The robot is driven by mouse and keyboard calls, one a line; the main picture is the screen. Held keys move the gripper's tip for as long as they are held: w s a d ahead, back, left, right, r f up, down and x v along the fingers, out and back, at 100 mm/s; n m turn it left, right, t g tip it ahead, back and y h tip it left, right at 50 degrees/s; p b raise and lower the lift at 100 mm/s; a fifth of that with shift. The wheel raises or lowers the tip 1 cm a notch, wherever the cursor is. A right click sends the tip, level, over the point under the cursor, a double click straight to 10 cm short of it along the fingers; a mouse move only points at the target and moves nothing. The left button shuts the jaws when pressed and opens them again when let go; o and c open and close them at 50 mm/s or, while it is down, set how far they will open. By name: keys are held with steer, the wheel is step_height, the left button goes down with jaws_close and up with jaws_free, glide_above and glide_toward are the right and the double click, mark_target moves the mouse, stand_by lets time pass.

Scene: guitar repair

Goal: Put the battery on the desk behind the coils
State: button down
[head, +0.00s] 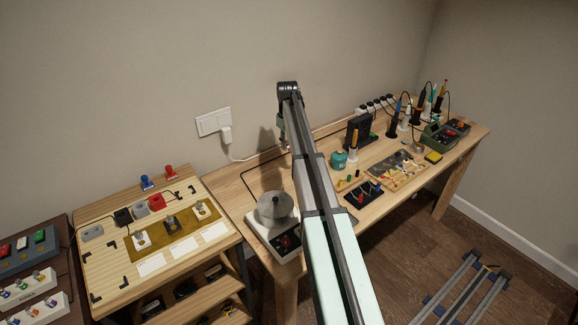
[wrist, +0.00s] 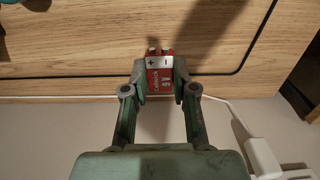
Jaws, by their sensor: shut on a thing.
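The red and silver battery (wrist: 160,72), with plus and minus marks by its two terminals, is between the fingertips in the wrist view. My gripper (wrist: 159,83) is shut on its sides. The battery is over the back part of the wooden desk (wrist: 90,40), near the wall; I cannot tell whether it touches the desktop. In the head view my arm reaches over the desk and the gripper (head: 283,143) shows only partly beside it; the battery cannot be made out there. A teal spool-like item (head: 338,160) stands right of my arm. I cannot clearly identify the coils.
A black cable (wrist: 240,65) runs along the desk's back, with a white cable and plug (wrist: 262,155) by the wall. A round-topped device (head: 273,215) stands left of my arm. Soldering tools and a circuit board (head: 398,170) crowd the right side.

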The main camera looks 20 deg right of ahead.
mark_target(288, 172)
step_height(288, 172, down, 13)
steer(key=p, duration=0.2)
steer(key=shift+r+p, duration=0.2)
steer(key=shift+p, duration=0.1)
steer(key=shift+f, duration=0.1)
steer(key=c, duration=1.3)
jaws_free()
steer(key=o, duration=0.4)
step_height(288, 172, up, 12)
steer(key=b, duration=0.3)
